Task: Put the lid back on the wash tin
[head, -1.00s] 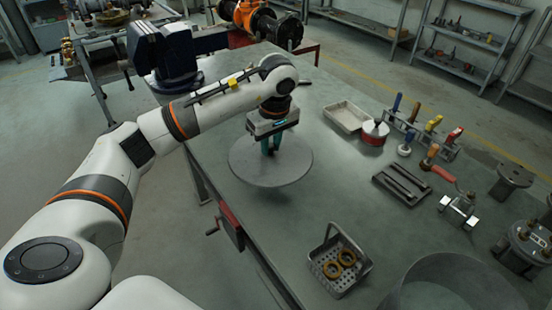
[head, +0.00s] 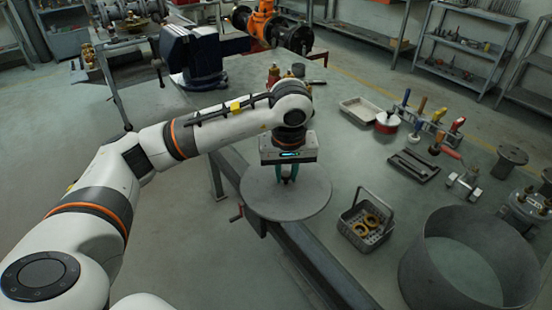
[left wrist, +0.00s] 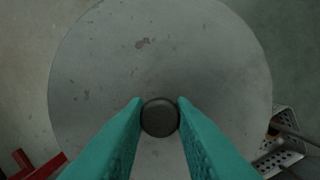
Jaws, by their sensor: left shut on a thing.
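The lid (head: 290,198) is a round grey metal disc with a dark knob (left wrist: 160,117) at its middle. My left gripper (head: 288,177) is shut on the knob, with a teal finger on each side of it in the left wrist view. The lid hangs roughly level, partly over the front edge of the bench and left of the basket. The wash tin (head: 470,262) is a wide, round, open grey tub at the lower right of the head view. It stands apart from the lid. My right gripper is not in view.
A grey perforated basket (head: 368,224) with brass rings (head: 370,221) stands between lid and tin. Behind are a slotted dark block (head: 414,165), a pale tray (head: 360,110), a red tin (head: 388,122) and a rack of tools (head: 433,127). A blue vise (head: 192,58) stands at the far left.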

